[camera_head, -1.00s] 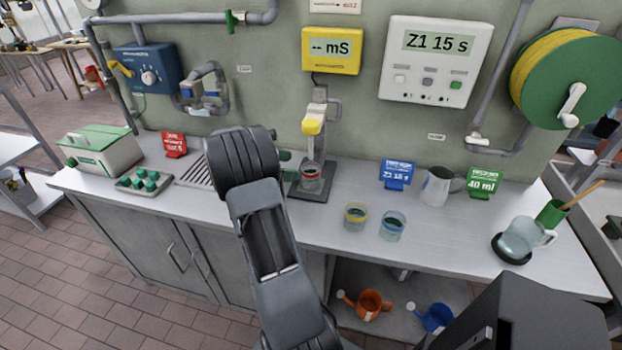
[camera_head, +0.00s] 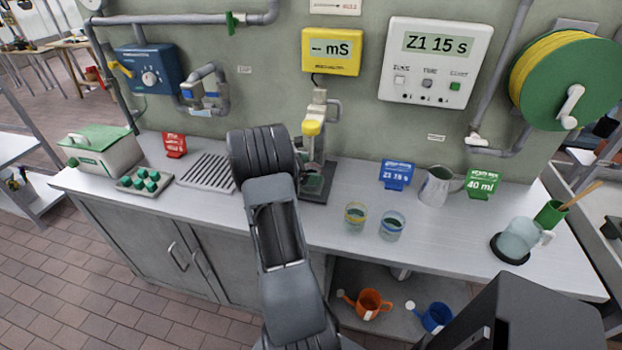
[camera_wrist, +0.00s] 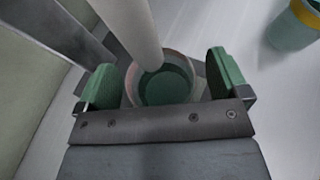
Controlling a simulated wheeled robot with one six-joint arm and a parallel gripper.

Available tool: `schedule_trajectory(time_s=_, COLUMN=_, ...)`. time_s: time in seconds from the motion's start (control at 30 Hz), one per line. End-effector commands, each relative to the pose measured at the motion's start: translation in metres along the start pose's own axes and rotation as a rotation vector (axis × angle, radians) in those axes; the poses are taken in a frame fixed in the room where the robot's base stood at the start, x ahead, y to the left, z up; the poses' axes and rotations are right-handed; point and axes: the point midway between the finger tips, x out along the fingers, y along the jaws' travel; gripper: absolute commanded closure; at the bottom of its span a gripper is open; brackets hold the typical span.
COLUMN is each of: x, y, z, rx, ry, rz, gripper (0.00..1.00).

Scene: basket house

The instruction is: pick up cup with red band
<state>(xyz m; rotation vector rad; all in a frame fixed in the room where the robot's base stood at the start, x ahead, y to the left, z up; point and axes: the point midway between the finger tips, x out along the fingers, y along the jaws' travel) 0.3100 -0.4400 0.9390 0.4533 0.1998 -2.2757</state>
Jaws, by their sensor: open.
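The cup with red band (camera_wrist: 165,90) stands under a grey vertical tube in the wrist view, seen from above, with a pinkish rim and dark green inside. My gripper (camera_wrist: 163,74) is open, with one green finger pad on each side of the cup. Small gaps seem to show between the pads and the cup's wall.
A cup with a yellow band (camera_head: 355,216) and one with a blue band (camera_head: 391,227) stand to the right on the counter. A metal pitcher (camera_head: 435,187) and blue (camera_head: 396,175) and green (camera_head: 481,184) signs are behind. A drain grille (camera_head: 207,172) lies left.

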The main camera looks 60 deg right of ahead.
Motion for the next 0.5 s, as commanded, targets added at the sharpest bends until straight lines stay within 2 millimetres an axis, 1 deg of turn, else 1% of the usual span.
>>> schedule_trajectory(time_s=0.07, x=-0.0004, y=0.0, z=-0.0001, rx=0.0, ry=0.0, rz=0.0, gripper=0.07)
schedule_trajectory(time_s=0.5, x=-0.0008, y=0.0001, z=0.0001, rx=0.0, ry=0.0, rz=0.0, gripper=0.49)
